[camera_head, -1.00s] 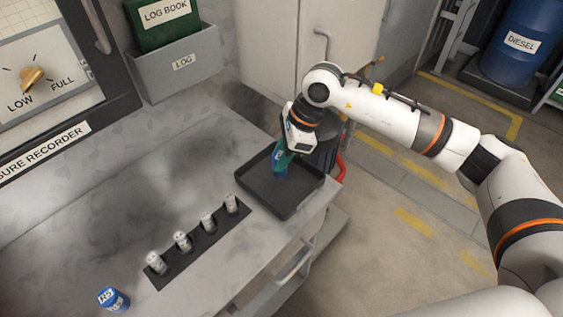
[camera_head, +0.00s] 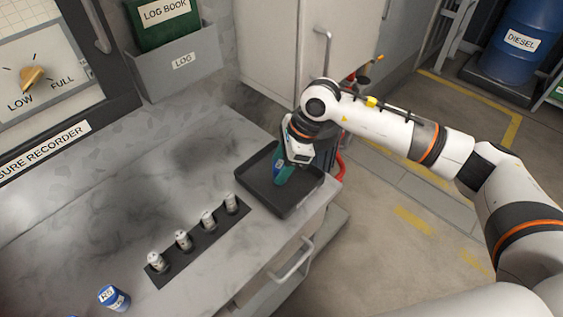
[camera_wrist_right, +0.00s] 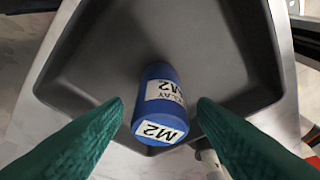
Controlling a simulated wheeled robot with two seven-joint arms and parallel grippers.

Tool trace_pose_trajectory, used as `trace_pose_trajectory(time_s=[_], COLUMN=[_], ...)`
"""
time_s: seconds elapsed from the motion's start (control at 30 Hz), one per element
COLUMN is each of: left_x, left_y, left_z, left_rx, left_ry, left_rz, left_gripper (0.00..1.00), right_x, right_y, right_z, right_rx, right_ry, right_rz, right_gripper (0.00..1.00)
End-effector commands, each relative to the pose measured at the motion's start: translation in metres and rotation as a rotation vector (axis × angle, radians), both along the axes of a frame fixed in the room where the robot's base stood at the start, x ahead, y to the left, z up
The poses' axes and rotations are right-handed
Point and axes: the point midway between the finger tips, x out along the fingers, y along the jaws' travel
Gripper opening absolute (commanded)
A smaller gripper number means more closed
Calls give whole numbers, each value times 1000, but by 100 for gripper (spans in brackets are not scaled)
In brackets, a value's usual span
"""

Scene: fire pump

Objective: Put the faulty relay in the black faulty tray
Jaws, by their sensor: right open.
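A blue relay (camera_wrist_right: 158,105) with white M2 labels is inside the black tray (camera_head: 297,209); the tray floor also fills much of the right wrist view (camera_wrist_right: 207,40). I cannot tell whether the relay stands or leans. In the head view the relay (camera_head: 277,164) is partly hidden by my green fingers. My right gripper (camera_head: 284,176) is over the tray, pointing down. Its two fingers (camera_wrist_right: 160,106) are apart, one on each side of the relay, with visible gaps between. My left gripper is in neither view.
A blue relay labelled R2 or similar (camera_head: 114,298) stands at the counter's front left. Several small white-and-grey cylinders (camera_head: 183,240) sit in a dark strip (camera_head: 165,271) left of the tray. A grey log holder (camera_head: 176,72) hangs behind. The counter's middle is clear.

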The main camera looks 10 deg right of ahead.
Motion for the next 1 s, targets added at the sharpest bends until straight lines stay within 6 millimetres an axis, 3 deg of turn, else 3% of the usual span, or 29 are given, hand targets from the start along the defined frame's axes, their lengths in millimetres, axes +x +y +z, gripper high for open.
trace_pose_trajectory(time_s=[0.17, 0.63, 0.8, 1.0], left_x=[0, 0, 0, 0], left_y=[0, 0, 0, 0], left_z=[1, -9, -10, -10], left_rx=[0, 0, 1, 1], left_ry=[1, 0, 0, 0], left_rz=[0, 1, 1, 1], left_gripper=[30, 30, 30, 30], right_x=[1, -4, -5, -6], right_y=[-4, -39, -45, -46], right_z=[12, 97, 111, 114], right_rx=[-1, 0, -1, 0], right_ry=[-3, -4, -1, 0], right_rz=[-1, -2, 0, 0], right_gripper=[53, 53, 53, 53])
